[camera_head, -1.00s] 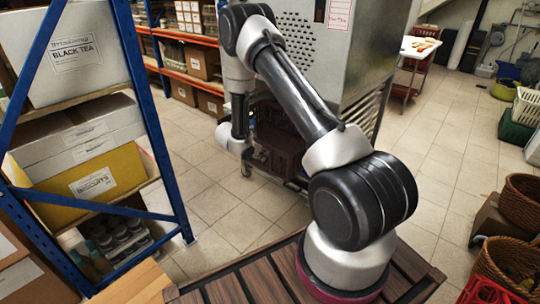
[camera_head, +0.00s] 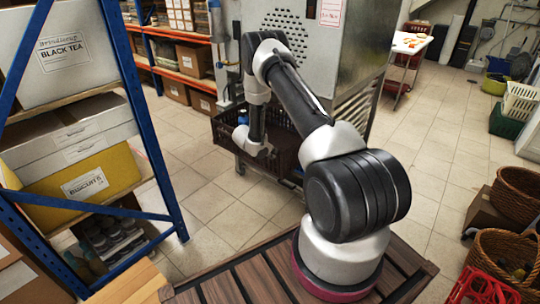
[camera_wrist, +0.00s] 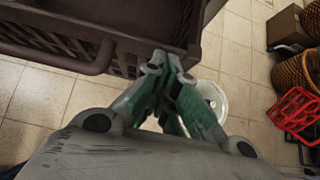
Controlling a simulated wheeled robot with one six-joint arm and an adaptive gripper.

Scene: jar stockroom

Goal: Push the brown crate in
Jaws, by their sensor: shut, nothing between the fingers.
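The brown crate (camera_head: 227,133) is a dark slatted plastic box low in the grey metal cabinet, in the middle of the head view. It sticks out at the cabinet's near left side, and my arm covers part of it. In the wrist view, its rim and slatted wall (camera_wrist: 85,48) fill the upper left. My gripper (camera_wrist: 165,62) is shut and empty, with green-and-grey fingers at the crate's near corner. I cannot tell if the fingertips touch it. In the head view the fingers are not made out.
The tall grey cabinet (camera_head: 345,60) stands behind the crate. A blue-framed shelf (camera_head: 158,165) with boxes is at the left. Baskets (camera_head: 515,195) and a red crate (camera_head: 480,290) are at the right. Tiled floor (camera_head: 440,130) is clear between them.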

